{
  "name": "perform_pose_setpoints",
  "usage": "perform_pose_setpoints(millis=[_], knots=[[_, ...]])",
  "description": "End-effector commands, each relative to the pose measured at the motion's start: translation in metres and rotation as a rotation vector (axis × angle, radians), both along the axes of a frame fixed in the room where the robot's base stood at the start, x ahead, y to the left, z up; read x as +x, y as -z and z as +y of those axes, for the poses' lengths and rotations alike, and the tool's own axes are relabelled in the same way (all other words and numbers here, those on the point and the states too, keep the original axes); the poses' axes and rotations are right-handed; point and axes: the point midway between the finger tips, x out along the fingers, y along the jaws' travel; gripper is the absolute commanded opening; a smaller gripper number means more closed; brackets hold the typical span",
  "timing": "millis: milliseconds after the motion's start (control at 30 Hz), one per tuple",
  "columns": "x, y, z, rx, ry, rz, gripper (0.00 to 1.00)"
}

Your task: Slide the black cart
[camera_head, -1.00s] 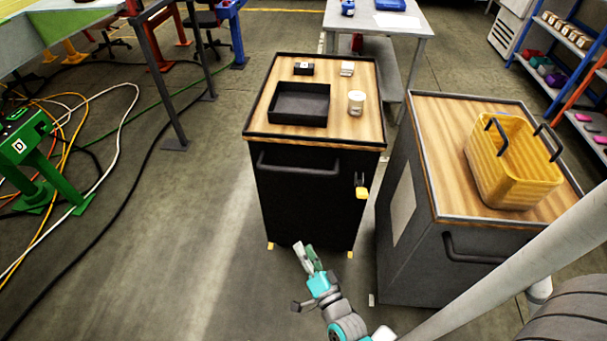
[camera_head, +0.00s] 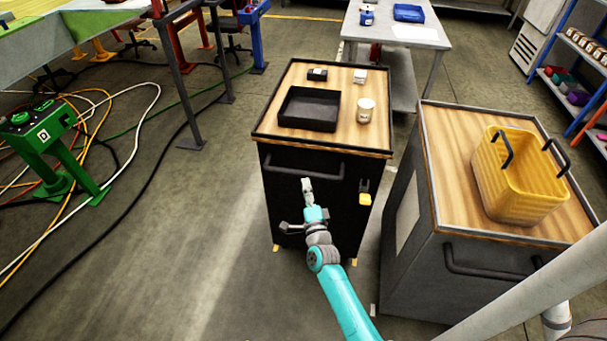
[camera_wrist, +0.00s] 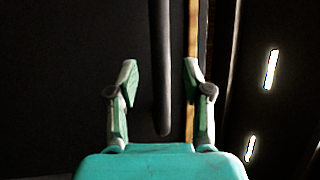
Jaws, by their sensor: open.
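The black cart (camera_head: 286,219) stands upright in the middle of the head view, with a wooden top and a dark bar handle (camera_head: 286,159) across its near face. My gripper (camera_head: 307,184) is in front of that face, just below the handle in the picture. In the wrist view my gripper (camera_wrist: 160,85) is open, its two fingers apart. The handle (camera_wrist: 161,70) shows as a dark bar between and beyond the fingers, with the wooden edge beside it. I cannot tell whether the fingers touch the handle.
On the cart top are a black tray (camera_head: 291,121), a white jar (camera_head: 366,110) and small boxes. A grey cart (camera_head: 405,279) with a yellow basket (camera_head: 500,195) stands close on the right. Cables (camera_head: 120,160) lie on the floor at left, beside open floor.

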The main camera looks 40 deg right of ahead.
Motion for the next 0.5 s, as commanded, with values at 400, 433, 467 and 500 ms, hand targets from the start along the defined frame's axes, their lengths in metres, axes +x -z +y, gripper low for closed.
perform_pose_setpoints(millis=[400,433,467,500], knots=[[0.048,-0.01,-0.027,0.0,0.0,0.001,0.49],[0.05,-0.01,-0.028,0.0,0.0,0.001,0.49],[0.051,-0.011,-0.029,0.0,0.0,0.001,0.49],[0.052,-0.011,-0.029,0.0,0.0,0.001,0.49]])
